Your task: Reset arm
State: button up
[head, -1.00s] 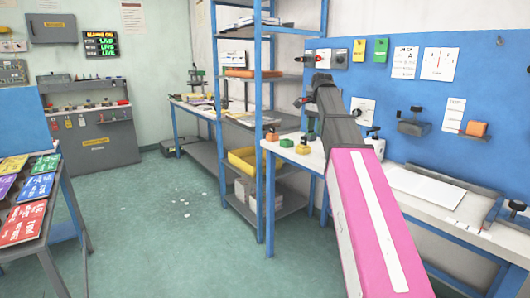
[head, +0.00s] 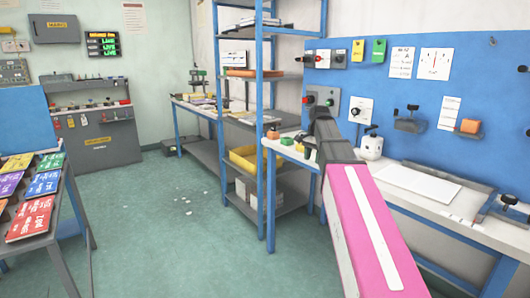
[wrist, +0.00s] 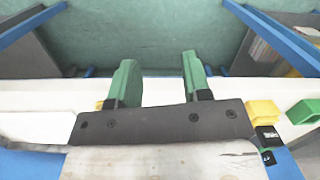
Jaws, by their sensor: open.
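My arm (head: 368,225), pink with a white stripe and dark grey links, reaches over the white workbench at the right in the head view. My gripper (wrist: 158,78) shows in the wrist view with its two green fingers wide apart. Nothing is between them. The fingers lie over the white benchtop (wrist: 60,95), with the green floor beyond. In the head view my gripper cannot be made out behind the arm links.
A yellow block (wrist: 263,112) and a green block (wrist: 303,111) lie right of my gripper. The blue pegboard (head: 430,85) with boxes and cards rises behind the bench. A blue-framed shelf (head: 268,120) stands left of my arm. Open floor (head: 160,230) lies further left.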

jog(key=s+f+n, duration=0.3)
jog(key=s+f, duration=0.4)
jog(key=f, duration=0.4)
jog(key=s+f+n, duration=0.3)
jog(key=s+f, duration=0.3)
jog(key=f, duration=0.6)
jog(key=s+f+n+h, duration=0.1)
jog(key=s+f+n, duration=0.1)
jog(key=s+f, duration=0.5)
notch_tip(320, 180, down, 5)
jog(key=shift+s+a+f+n+t, duration=0.1)
jog(key=shift+s+a+n+t, duration=0.2)
jog(key=shift+a+n, duration=0.1)
